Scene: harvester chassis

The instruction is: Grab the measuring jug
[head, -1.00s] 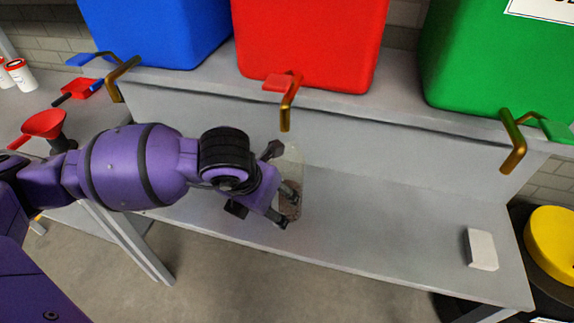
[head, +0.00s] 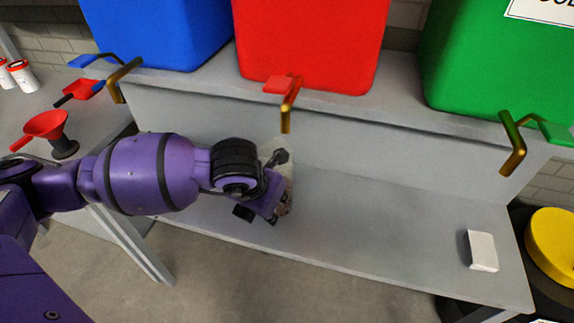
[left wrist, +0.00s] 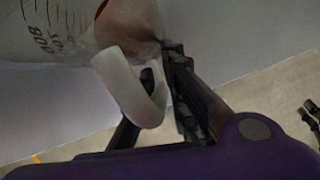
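The measuring jug (head: 283,160) is clear and stands over the grey lower shelf, partly hidden behind my left gripper (head: 284,190). In the left wrist view, the jug (left wrist: 60,30) fills the top left, with dark scale marks and a pale handle (left wrist: 125,90). My left gripper (left wrist: 162,65) has its dark fingers close together at the handle, one showing through its loop and one on its outer side. They look shut on the handle, though the contact is partly hidden. My right gripper is not in view.
Blue (head: 160,30), red (head: 305,40) and green (head: 490,60) bins stand on the upper ledge (head: 400,108), with brass-coloured hooks in front. A white block (head: 482,250) lies on the shelf's right end. A red funnel (head: 45,128) stands at left. The shelf's middle (head: 380,225) is clear.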

